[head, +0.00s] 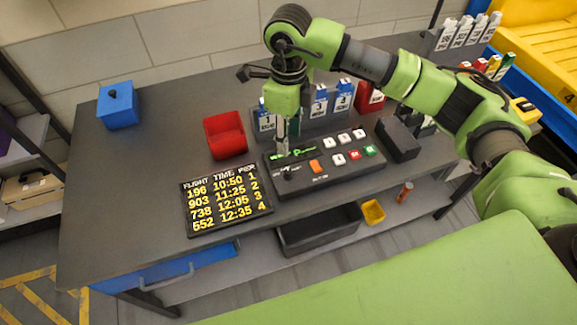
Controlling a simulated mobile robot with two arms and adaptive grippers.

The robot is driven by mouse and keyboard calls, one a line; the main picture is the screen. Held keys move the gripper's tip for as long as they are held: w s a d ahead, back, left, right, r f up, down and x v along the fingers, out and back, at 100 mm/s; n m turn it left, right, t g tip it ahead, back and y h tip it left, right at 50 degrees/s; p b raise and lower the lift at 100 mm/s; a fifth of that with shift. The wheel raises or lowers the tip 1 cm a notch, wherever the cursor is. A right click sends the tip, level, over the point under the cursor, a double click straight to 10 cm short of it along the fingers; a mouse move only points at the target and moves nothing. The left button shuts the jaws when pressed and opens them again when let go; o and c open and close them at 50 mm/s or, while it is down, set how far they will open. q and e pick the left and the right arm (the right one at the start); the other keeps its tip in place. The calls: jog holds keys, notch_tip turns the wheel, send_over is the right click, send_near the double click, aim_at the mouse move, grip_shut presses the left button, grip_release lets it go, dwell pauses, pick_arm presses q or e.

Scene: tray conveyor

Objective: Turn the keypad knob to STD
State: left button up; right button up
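The keypad (340,180) is a dark slanted console on the grey table, with a small green-lit display (303,152), white, red and green keys and an orange key. A small dark knob (287,173) sits at its left front, with tiny white marks around it. Which mark it points to is too small to read. My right gripper (283,151) points down over the left part of the keypad, just behind the knob in the picture. Its fingers look close together, but whether they are shut or touch anything is unclear. My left gripper is not in view.
A flight board (226,199) lies left of the keypad. A red bin (225,135), a blue box (118,106) and a black holder (398,139) stand on the table. Blue-and-white cartons (343,95) stand behind the keypad.

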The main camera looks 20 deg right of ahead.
aim_at(288, 171)
notch_tip(288, 171, down, 13)
jog(key=p, duration=0.3)
jog(key=shift+r, duration=0.1)
jog(key=shift+a, duration=0.1)
grip_shut()
